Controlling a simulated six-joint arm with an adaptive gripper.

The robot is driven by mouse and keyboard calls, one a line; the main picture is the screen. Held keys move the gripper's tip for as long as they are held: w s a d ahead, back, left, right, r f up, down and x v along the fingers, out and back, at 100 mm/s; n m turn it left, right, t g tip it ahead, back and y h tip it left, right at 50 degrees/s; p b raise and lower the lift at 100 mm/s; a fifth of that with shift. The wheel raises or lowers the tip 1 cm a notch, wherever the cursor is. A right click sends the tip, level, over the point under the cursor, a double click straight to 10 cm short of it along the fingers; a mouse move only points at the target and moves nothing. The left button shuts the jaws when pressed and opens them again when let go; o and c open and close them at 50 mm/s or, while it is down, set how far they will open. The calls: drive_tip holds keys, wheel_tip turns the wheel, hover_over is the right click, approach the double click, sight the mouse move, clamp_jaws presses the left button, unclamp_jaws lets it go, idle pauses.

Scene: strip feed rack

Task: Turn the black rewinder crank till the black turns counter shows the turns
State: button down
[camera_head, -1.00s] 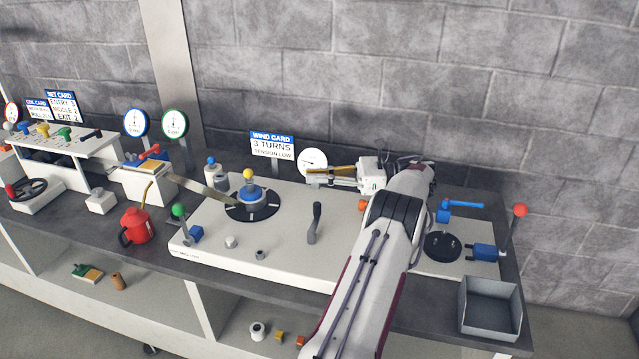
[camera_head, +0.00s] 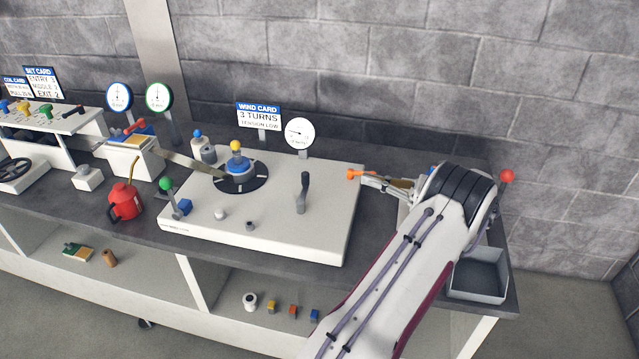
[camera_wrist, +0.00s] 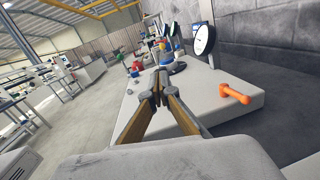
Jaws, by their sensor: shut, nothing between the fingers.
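The black crank handle (camera_head: 304,190) stands upright on the white base plate (camera_head: 275,238). The black-rimmed white dial (camera_head: 300,132), which I take as the turns counter, stands behind it; its reading is too small to tell. It also shows in the wrist view (camera_wrist: 204,40). The wind card (camera_head: 259,116) reads 3 TURNS, TENSION LOW. My gripper (camera_head: 368,182) is right of the crank, apart from it, beside an orange handle (camera_head: 356,174). In the wrist view my gripper's fingers (camera_wrist: 158,88) meet with nothing between them. The crank cannot be made out there.
A blue hub with a yellow knob (camera_head: 237,165) sits on a black disc at the plate's left. A green-knobbed lever (camera_head: 166,185) stands at its left edge. A red oil can (camera_head: 125,203) is further left. A grey bin (camera_head: 478,280) and a red-knobbed lever (camera_head: 507,176) are right.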

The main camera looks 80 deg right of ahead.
sight(308, 187)
drive_tip(key=shift+g+h, duration=0.5)
drive_tip(key=shift+h, duration=0.2)
drive_tip(key=f, duration=0.1)
drive_tip(key=a+f, duration=0.1)
drive_tip(key=f, duration=0.1)
drive_tip(key=a+f, duration=0.1)
drive_tip(key=shift+w+a+f, duration=0.1)
drive_tip(key=shift+f, duration=0.25)
drive_tip(key=shift+w, duration=0.15)
drive_tip(key=x, duration=1.3)
drive_tip(key=shift+w+r, duration=0.1)
drive_tip(key=shift+w, duration=0.25)
drive_tip(key=shift+w+d+n+t+y, duration=0.15)
drive_tip(key=shift+d+n+y, duration=0.05)
drive_tip(key=shift+n+y, duration=0.4)
drive_tip(key=shift+w+d+n+t+y, duration=0.2)
drive_tip(key=shift+n+y, duration=0.2)
drive_tip(key=shift+y, duration=0.3)
drive_tip(key=shift+w+d, duration=0.25)
drive_tip(key=shift+w, duration=0.55)
drive_tip(key=shift+w+d+n+y, duration=0.1)
drive_tip(key=shift+w+n+y, duration=0.35)
drive_tip(key=shift+n+y, duration=0.55)
drive_tip(key=shift+w, duration=0.2)
